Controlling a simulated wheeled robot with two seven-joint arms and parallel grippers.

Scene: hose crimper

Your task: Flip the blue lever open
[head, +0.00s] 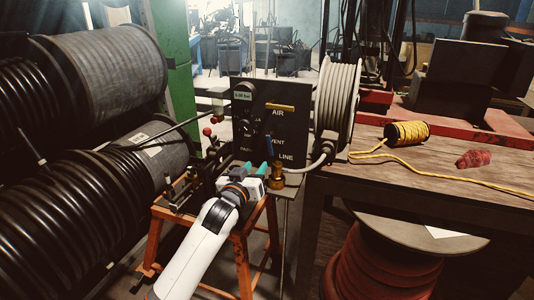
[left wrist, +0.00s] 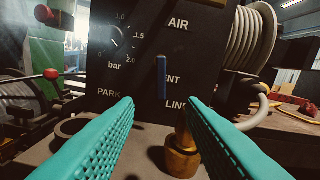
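The blue lever (left wrist: 162,77) stands upright on the black panel (left wrist: 215,60), left of the partly hidden "VENT" label. In the head view the blue lever (head: 269,143) is a small upright strip low on the panel. My left gripper (head: 257,168) comes in from the front, just below and in front of the lever. In the left wrist view its two teal fingers (left wrist: 160,104) are open and apart, with the lever beyond and between their tips. Nothing is between the fingers, and no contact shows. My right gripper is not in view.
A yellow handle (head: 280,107) sits above the lever by "AIR". A brass fitting (left wrist: 181,155) stands below, close to the right finger. A white hose reel (head: 338,97) is right of the panel. A red-knobbed lever (left wrist: 50,74) is at left. A wooden bench (head: 400,175) lies right.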

